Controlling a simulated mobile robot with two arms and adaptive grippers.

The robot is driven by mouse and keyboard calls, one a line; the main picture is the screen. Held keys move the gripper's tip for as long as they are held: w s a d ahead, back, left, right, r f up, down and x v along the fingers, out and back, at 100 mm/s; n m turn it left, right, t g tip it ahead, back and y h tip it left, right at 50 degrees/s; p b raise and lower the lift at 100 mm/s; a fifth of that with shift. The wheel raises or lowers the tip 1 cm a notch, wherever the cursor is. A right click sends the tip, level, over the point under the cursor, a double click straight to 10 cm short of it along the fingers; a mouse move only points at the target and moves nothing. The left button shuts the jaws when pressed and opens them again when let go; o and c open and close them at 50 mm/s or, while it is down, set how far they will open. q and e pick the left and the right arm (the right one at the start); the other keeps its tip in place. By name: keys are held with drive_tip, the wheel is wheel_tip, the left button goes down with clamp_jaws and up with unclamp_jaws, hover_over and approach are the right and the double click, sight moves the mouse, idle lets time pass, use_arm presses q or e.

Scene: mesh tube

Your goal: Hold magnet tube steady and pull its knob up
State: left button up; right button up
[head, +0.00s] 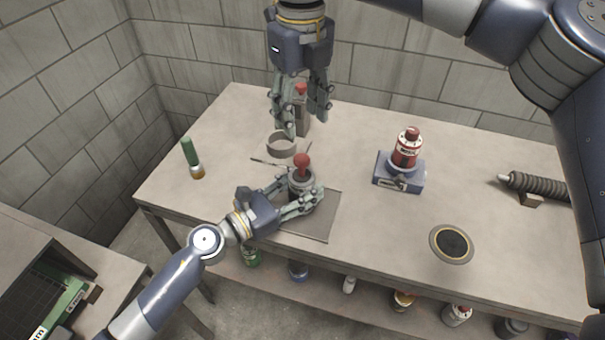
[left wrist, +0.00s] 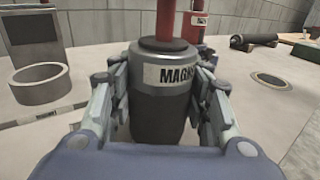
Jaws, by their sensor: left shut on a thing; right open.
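The magnet tube (head: 299,184) stands upright on the grey mat (head: 322,222) on the table, with a red round knob (head: 302,160) on top. In the left wrist view the tube (left wrist: 160,108) is a dark grey cylinder with a partly hidden "MAGN" label and a red rod (left wrist: 177,20) rising from it. My left gripper (head: 312,196) is shut on the tube's sides, a finger on each side. My right gripper (head: 302,112) is open and empty, pointing down above and behind the knob, apart from it.
A red bottle on a blue base (head: 398,178) stands to the right. A grey ring (head: 282,143) and a stand with a red top (head: 302,92) are behind the tube.

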sight(301, 158)
wheel_tip(301, 158, down, 10)
drive_tip(key=n, duration=0.7)
drive_tip(key=shift+r, duration=0.15)
idle(0.4)
drive_tip(key=shift+c, duration=0.4)
